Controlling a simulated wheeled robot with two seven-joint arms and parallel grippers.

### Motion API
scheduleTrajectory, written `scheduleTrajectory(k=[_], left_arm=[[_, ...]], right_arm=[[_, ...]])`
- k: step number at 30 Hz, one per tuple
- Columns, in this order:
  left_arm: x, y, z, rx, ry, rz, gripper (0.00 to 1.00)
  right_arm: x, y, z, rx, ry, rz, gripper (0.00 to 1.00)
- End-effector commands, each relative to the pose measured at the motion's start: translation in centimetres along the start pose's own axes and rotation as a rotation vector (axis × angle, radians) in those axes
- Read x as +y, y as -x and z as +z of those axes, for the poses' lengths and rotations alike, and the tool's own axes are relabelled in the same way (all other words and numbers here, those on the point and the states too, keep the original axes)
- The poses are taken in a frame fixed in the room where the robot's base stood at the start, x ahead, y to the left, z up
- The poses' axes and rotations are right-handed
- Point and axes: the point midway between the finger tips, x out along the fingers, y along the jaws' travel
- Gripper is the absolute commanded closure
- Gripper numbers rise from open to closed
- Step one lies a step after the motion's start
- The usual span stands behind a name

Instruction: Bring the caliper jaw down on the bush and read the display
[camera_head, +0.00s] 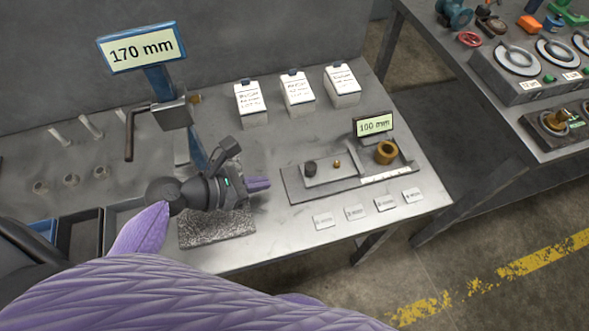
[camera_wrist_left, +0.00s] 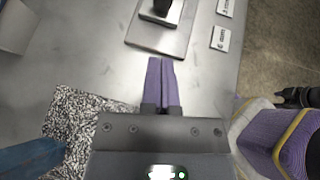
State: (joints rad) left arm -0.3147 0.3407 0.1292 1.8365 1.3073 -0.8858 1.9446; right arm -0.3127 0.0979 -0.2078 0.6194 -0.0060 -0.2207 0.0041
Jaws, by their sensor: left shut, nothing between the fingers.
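The caliper stand (camera_head: 297,189) is a flat grey plate on the bench, with a display (camera_head: 374,125) reading 100 mm. A brass bush (camera_head: 386,152) stands at its right end. A black knob (camera_head: 310,168) and a small brass knob (camera_head: 337,163) sit on its raised part; the black knob also tops a block in the left wrist view (camera_wrist_left: 163,7). Which part is the jaw I cannot tell. My left gripper (camera_head: 260,184) is shut and empty, its purple fingers left of the stand and apart from it; they show in the left wrist view (camera_wrist_left: 161,82).
A blue-posted gauge with a 170 mm display (camera_head: 141,48) and crank (camera_head: 130,135) stands behind my left gripper. A speckled block (camera_head: 215,228) lies beneath it. Label cards (camera_head: 355,212) line the front edge. Several white-faced boxes (camera_head: 298,92) stand behind. Another bench (camera_head: 480,90) is at right.

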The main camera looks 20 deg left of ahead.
Motion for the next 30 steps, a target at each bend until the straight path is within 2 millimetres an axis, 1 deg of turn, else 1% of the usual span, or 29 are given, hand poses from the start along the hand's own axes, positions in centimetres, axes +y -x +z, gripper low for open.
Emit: scheduleTrajectory(k=[1,4,6,10,15,26,30], left_arm=[[0.0,-1.3,-0.3,-0.002,0.002,-0.001,1.0],[0.0,-3.5,-0.3,-0.002,0.001,-0.001,1.0],[0.0,-4.8,0.1,-0.002,-0.001,-0.001,1.0],[0.0,-6.3,1.2,-0.001,-0.002,0.0,1.0],[0.0,-7.3,1.9,0.002,-0.002,0.0,1.0],[-0.1,-7.6,2.2,0.001,0.0,0.001,1.0],[-0.5,-9.4,3.6,-0.003,0.005,0.002,1.0]], right_arm=[[0.0,-0.7,0.0,0.0,0.0,0.0,0.41],[0.0,-1.5,-0.1,0.003,0.0,0.0,0.41],[0.1,-1.8,-0.2,0.004,0.001,0.0,0.41],[0.1,-2.0,-0.3,0.007,0.001,0.001,0.41],[0.3,-2.2,-0.2,0.006,0.002,0.003,0.41],[0.4,-1.9,-0.2,0.005,0.002,0.005,0.41],[0.5,-0.8,-0.3,0.008,0.003,0.007,0.41]])
